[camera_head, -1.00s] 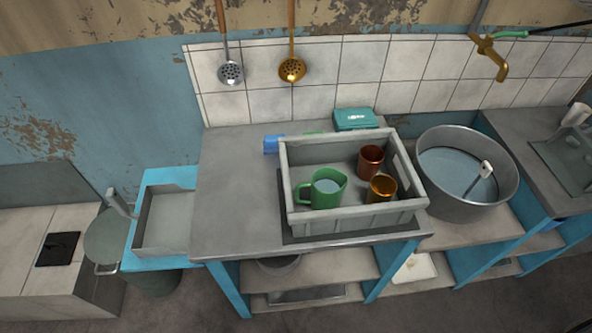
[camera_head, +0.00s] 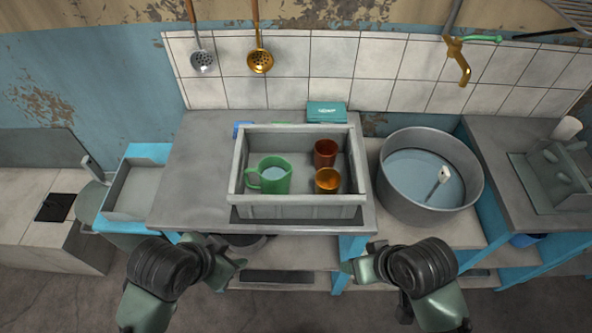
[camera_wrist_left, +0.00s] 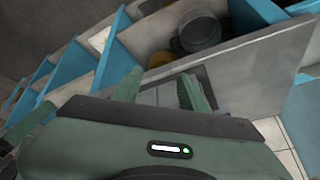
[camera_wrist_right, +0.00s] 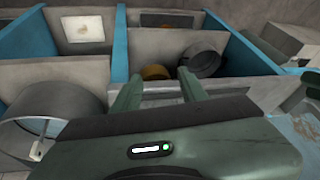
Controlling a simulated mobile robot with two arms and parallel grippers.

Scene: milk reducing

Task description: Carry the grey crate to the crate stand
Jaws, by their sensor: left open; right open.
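The grey crate (camera_head: 300,206) sits upright on a dark mat (camera_head: 240,216) at the front of the grey worktop. It holds a green jug (camera_head: 271,178), a red-brown mug (camera_head: 325,152) and an orange-gold mug (camera_head: 328,180). My left gripper (camera_head: 240,264) is below and in front of the crate's left end, apart from it. My right gripper (camera_head: 345,265) is in front of its right end, also apart. Both are open and empty; their spread fingers show in the left wrist view (camera_wrist_left: 160,90) and right wrist view (camera_wrist_right: 159,88). I cannot tell which thing is the crate stand.
A big metal basin (camera_head: 430,170) of water stands right of the crate. A teal box (camera_head: 326,112) is behind it. A grey tray (camera_head: 137,190) on a blue unit is at the left. The worktop (camera_head: 195,165) left of the crate is clear.

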